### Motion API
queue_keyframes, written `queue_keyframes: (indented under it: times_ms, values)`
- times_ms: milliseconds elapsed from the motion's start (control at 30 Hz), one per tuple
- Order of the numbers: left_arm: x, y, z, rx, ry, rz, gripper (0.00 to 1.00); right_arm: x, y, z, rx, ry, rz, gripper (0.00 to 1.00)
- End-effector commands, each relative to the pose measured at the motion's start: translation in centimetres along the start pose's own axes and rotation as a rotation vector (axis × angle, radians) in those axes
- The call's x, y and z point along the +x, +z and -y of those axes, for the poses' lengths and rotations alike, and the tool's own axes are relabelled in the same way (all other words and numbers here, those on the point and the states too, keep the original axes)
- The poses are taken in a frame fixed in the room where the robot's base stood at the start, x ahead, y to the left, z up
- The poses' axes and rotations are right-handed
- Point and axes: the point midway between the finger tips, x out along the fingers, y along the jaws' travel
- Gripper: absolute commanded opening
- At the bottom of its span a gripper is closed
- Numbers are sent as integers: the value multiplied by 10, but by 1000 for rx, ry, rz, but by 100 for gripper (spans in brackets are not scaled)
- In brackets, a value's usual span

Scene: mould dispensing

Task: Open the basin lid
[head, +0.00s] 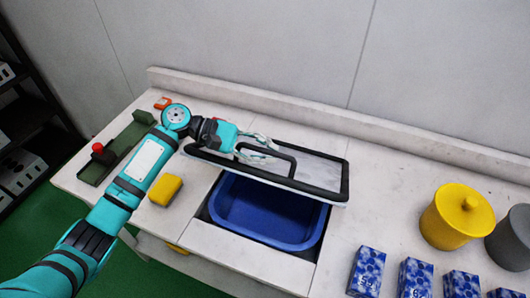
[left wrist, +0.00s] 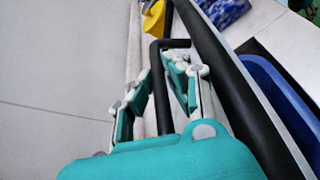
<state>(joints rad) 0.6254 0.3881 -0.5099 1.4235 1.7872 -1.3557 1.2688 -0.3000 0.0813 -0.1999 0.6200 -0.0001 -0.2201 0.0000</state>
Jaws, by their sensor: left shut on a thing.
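The basin lid (head: 318,171) is a pale panel with a thick black rim and a black bar handle (head: 286,157). It is raised over the back part of the blue basin (head: 262,208), whose front and inside show. My left gripper (head: 262,147) is shut on the handle. In the left wrist view the black handle (left wrist: 163,85) runs between the two fingers of the left gripper (left wrist: 160,88), with the lid's black rim (left wrist: 232,85) and the blue basin (left wrist: 284,98) to the right. My right gripper is out of view.
On the white counter (head: 385,190), a yellow block (head: 165,190) and a green tray (head: 115,150) stand left. Several blue patterned boxes (head: 366,270), a yellow lidded pot (head: 457,217) and a grey pot (head: 510,238) stand right. A low ledge (head: 350,120) runs along the wall.

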Motion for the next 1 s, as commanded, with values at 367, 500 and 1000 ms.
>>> queue_keyframes:
  times_ms: [367, 500, 1000]
  values:
    - [0, 0, 0, 1, 3, -2, 23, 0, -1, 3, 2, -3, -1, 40]
    - [-2, 0, 0, 0, 3, -2, 23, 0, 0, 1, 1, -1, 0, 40]
    - [-90, -1, -1, 0, 4, -6, 23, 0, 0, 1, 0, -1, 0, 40]
